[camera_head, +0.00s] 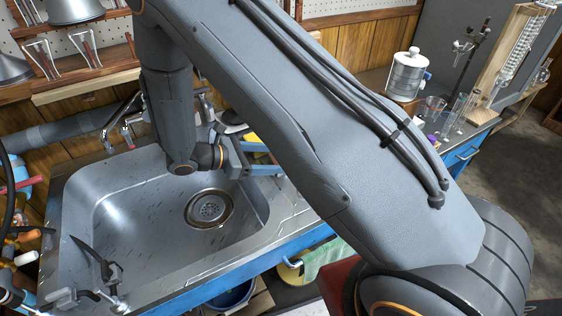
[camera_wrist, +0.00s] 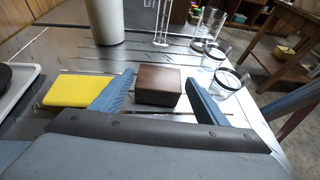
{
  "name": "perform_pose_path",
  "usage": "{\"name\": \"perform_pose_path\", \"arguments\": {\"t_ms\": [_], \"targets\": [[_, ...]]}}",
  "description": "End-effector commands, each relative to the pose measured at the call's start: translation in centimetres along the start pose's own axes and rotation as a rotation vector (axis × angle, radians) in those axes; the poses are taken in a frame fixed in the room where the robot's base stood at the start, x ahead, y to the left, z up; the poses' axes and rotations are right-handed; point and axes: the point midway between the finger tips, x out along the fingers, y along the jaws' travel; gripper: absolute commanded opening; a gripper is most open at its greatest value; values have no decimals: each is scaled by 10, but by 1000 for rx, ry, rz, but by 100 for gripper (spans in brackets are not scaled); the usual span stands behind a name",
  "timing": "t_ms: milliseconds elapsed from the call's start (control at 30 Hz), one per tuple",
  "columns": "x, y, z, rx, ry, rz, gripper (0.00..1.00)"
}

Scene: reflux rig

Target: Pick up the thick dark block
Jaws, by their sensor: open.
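The thick dark block (camera_wrist: 159,78) is brown and box-shaped in the wrist view. It rests on the grey metal worktop near the picture's middle. My gripper (camera_wrist: 158,90) is open, with one blue finger on the left of the block and one on the right. A gap shows on the right side; on the left the finger is close to the block, and I cannot tell if it touches. In the head view my gripper (camera_head: 262,158) is over the worktop right of the sink, and my arm hides the block.
A yellow block (camera_wrist: 75,91) lies just left of my left finger. A pale tray (camera_wrist: 25,80) is at far left. The sink (camera_head: 140,215) lies left of my gripper.

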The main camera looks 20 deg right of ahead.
Motion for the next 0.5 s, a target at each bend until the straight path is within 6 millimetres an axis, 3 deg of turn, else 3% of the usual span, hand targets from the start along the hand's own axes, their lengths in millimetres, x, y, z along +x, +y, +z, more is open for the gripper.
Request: {"name": "perform_pose_path", "arguments": {"t_ms": [200, 467, 500], "targets": [[31, 0, 2, 0, 0, -4, 67], [35, 1, 1, 1, 0, -1, 67], [35, 1, 1, 1, 0, -1, 60]]}}
